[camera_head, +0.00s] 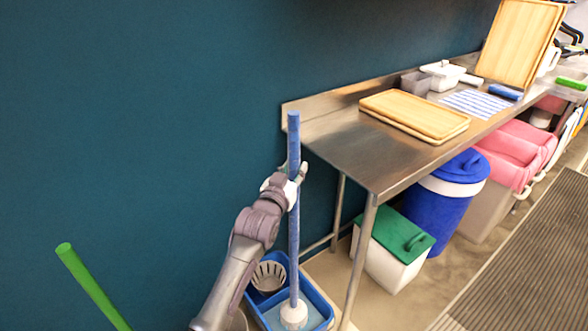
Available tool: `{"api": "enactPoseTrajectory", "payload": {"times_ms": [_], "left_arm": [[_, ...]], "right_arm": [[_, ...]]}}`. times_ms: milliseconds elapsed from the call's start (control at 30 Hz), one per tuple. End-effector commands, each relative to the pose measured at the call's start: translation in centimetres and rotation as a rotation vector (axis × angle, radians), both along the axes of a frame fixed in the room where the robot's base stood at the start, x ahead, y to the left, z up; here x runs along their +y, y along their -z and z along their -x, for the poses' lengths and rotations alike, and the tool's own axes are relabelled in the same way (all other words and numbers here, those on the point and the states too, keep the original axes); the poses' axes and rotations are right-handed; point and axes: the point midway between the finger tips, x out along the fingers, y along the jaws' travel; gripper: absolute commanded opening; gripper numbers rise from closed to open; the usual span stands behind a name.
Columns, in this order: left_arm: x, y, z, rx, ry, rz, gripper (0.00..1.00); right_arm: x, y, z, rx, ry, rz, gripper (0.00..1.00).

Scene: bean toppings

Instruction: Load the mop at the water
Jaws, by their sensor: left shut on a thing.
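The mop has a long blue handle (293,225) and a white head (293,314). It stands nearly upright, with its head low in the blue bucket (323,302). Light blue water (314,317) shows in the bucket around the mop head. A grey wringer basket (269,277) sits at the bucket's back left. My left gripper (294,180) is shut around the upper part of the blue handle. The fingers partly hide the handle there. My right gripper is out of view.
A steel table (350,155) stands to the right, bearing wooden boards (415,114); its front leg (358,262) is close to the bucket. A green-lidded white bin (388,262) and a blue bin (438,212) stand beneath. A green pole (90,285) is at lower left, before the wall.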

Motion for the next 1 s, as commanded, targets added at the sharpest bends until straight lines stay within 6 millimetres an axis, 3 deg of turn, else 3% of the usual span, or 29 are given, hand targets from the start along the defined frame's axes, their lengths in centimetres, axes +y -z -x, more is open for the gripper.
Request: {"api": "enactPoseTrajectory", "payload": {"times_ms": [700,1000], "left_arm": [[0.0,-6.3,0.0,-0.008,0.001,0.003,0.0],[0.0,-7.1,0.0,-0.007,0.0,0.002,0.0]], "right_arm": [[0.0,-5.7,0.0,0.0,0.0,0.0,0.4],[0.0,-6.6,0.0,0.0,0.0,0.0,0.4]]}}
